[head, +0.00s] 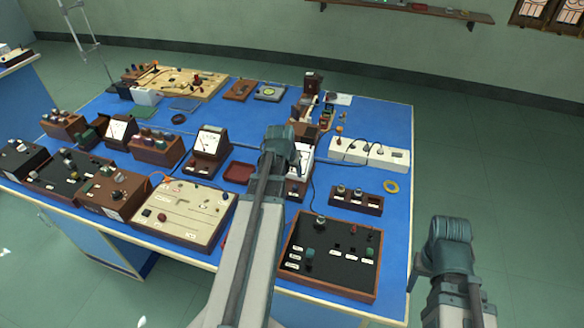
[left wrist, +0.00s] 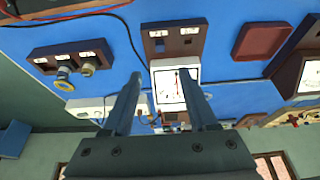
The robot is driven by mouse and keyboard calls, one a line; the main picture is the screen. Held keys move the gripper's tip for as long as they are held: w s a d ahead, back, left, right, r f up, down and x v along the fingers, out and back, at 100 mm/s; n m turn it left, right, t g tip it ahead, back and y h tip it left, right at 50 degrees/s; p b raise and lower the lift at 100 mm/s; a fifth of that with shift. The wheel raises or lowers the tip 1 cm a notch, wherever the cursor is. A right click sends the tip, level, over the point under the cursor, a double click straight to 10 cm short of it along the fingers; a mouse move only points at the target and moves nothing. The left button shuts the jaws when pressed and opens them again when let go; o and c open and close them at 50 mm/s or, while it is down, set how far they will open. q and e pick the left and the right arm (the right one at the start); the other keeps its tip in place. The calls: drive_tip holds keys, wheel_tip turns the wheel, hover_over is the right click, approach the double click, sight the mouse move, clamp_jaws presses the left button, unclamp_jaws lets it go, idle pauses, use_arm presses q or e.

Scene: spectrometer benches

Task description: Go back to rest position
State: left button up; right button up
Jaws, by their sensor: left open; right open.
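My left arm reaches out over the blue bench (head: 395,225) in the head view, and its wrist hides the jaws there. In the left wrist view my left gripper (left wrist: 160,92) is open, with its two fingers apart and nothing held between them. Beyond the fingers is a meter with a white dial (left wrist: 175,88), standing on the bench; whether the fingers touch it I cannot tell. In the head view this meter (head: 301,158) is partly hidden by my arm. My right arm is at the lower right, past the bench's right edge, and its jaws do not show.
A black panel box (head: 335,262) and a cream panel box (head: 185,215) lie along the front edge. A power strip (head: 370,153), a terminal block (head: 355,199) and a red tray (head: 238,172) surround the arm. Floor right of the bench is free.

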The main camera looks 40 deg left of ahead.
use_arm(q)
drive_tip(key=shift+s+r, duration=0.1)
drive_tip(key=shift+r, duration=0.05)
idle(0.5)
drive_tip(key=s+d+m+g, duration=0.1)
drive_tip(key=s+d, duration=0.3)
drive_tip(key=d, duration=0.8)
drive_tip(key=s+d+f+m+g, duration=0.1)
drive_tip(key=s+d+m, duration=0.3)
drive_tip(key=d, duration=0.8)
drive_tip(key=s+d+m+g, duration=0.2)
drive_tip(key=s+d, duration=0.3)
drive_tip(key=d, duration=0.7)
drive_tip(key=shift+d+f+g, duration=0.25)
drive_tip(key=shift+d+g, duration=0.1)
drive_tip(key=shift+g, duration=0.05)
